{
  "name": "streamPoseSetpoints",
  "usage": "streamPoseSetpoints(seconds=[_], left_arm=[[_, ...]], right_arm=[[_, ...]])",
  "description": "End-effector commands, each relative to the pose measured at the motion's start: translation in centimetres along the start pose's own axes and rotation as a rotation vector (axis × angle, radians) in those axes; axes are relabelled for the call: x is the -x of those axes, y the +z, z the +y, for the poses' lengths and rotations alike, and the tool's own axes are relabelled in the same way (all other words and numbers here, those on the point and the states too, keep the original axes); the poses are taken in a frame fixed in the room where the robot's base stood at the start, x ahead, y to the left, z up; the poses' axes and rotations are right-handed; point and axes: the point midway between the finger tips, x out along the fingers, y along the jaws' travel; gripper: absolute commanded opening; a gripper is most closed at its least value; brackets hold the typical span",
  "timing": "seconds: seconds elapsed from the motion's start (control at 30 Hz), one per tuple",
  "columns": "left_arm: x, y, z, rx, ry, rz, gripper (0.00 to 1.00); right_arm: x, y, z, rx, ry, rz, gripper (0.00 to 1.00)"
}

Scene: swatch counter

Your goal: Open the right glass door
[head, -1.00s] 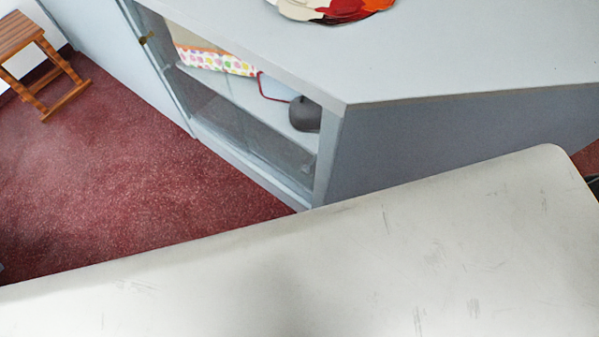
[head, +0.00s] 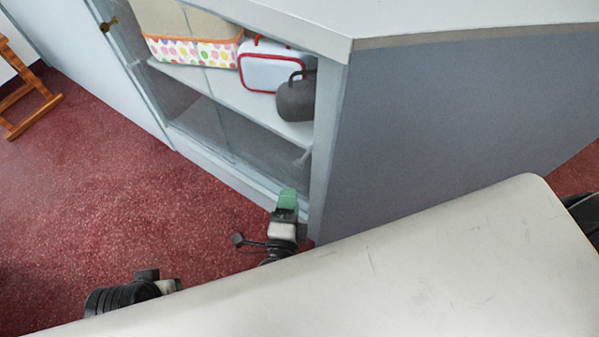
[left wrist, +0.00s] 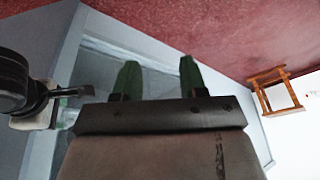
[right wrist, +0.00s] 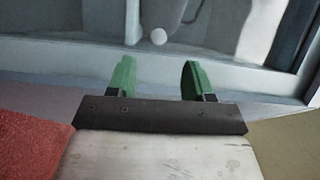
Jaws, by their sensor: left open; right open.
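The right glass door (head: 258,137) is on the low grey cabinet and looks closed. A small pale knob (head: 303,158) is near its right edge. My right gripper (head: 288,198) is open, with green fingertips, low in front of the cabinet's right corner, just below the knob. In the right wrist view the round knob (right wrist: 158,37) shows beyond the gap between my open fingers (right wrist: 157,78), apart from them. My left gripper is open in the left wrist view (left wrist: 160,80), apart from the cabinet front; its fingers cannot be made out in the head view.
Behind the glass are a dotted box (head: 193,52), a white case with red trim (head: 270,70) and a dark grey round object (head: 296,98). A wooden stool (head: 28,92) stands at the far left. Red floor (head: 90,190) in front of the cabinet is clear.

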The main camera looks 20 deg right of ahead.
Motion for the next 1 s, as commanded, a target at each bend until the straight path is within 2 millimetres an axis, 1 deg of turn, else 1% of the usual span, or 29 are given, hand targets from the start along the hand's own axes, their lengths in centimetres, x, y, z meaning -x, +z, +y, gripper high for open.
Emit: streamPoseSetpoints(seconds=[0.03, 0.13, 0.23, 0.37, 0.5, 0.7, 0.83, 1.0], left_arm=[[0.3, 0.2, 0.0, 0.0, -0.001, 0.006, 0.43], [1.2, 0.2, 0.0, 0.001, -0.002, 0.009, 0.43], [1.6, 0.2, -0.1, 0.001, -0.002, 0.009, 0.43], [2.0, 0.2, -0.1, 0.001, -0.002, 0.012, 0.43], [1.7, 0.3, -0.1, 0.001, -0.002, 0.012, 0.43], [1.4, 0.4, 0.0, 0.001, -0.002, 0.012, 0.43], [1.3, 0.4, 0.0, 0.001, -0.002, 0.012, 0.43], [1.2, 0.4, 0.0, 0.001, -0.002, 0.012, 0.43]], right_arm=[[0.1, 0.0, 0.3, -0.033, 0.009, 0.024, 0.51], [0.1, -0.2, 0.1, -0.064, 0.02, 0.052, 0.51], [-0.7, -0.3, -0.1, -0.069, 0.021, 0.058, 0.51], [-2.7, -0.4, -0.1, -0.068, 0.019, 0.056, 0.51], [-5.6, -0.6, 0.0, -0.067, 0.017, 0.056, 0.51], [-8.8, -0.8, 0.2, -0.064, 0.019, 0.055, 0.51], [-10.1, -0.8, 0.2, -0.065, 0.02, 0.054, 0.51], [-10.6, -0.8, 0.2, -0.065, 0.022, 0.054, 0.51]])
